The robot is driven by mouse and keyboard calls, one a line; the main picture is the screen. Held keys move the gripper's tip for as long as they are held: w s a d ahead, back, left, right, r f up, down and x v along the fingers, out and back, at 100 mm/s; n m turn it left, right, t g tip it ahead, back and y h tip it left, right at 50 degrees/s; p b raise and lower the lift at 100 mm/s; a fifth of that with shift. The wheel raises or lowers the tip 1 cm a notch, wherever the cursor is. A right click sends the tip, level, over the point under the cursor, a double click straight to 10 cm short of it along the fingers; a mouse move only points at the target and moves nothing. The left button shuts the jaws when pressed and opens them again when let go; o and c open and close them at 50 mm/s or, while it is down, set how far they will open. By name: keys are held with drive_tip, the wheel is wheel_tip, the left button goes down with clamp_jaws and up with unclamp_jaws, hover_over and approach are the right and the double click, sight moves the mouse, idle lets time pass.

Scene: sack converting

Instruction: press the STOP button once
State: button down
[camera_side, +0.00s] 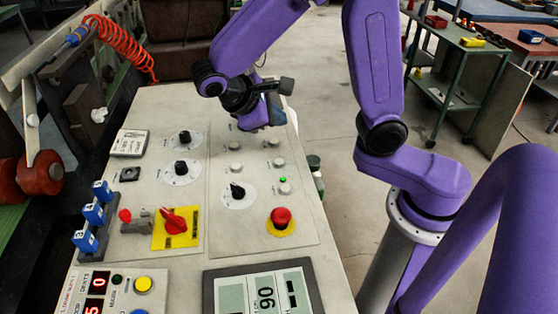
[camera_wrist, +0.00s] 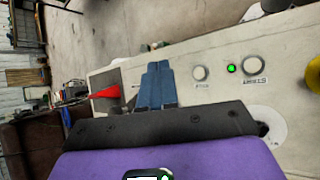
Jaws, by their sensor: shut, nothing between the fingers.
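A control panel (camera_side: 255,205) carries several small white buttons, among them an upper left one (camera_side: 235,145), an upper right one (camera_side: 274,142), and one (camera_side: 285,188) beside a lit green lamp (camera_side: 283,180). Their labels are too small to read, so I cannot tell which is STOP. A red mushroom button (camera_side: 281,217) sits on a yellow disc lower on the panel. My gripper is over the panel's far end in the side view. In the wrist view my gripper (camera_wrist: 158,66) has its blue fingers together and empty, with a white button (camera_wrist: 199,73) to their right.
Black rotary knobs (camera_side: 238,191) and a red rotary switch (camera_side: 174,221) stand up from the panel. Blue-tagged blocks (camera_side: 94,213) line its left edge. A display (camera_side: 265,292) is at the near end.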

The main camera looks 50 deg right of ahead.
sight(276, 163)
drive_tip(key=shift+f, duration=5.2)
drive_tip(key=shift+r, duration=3.35)
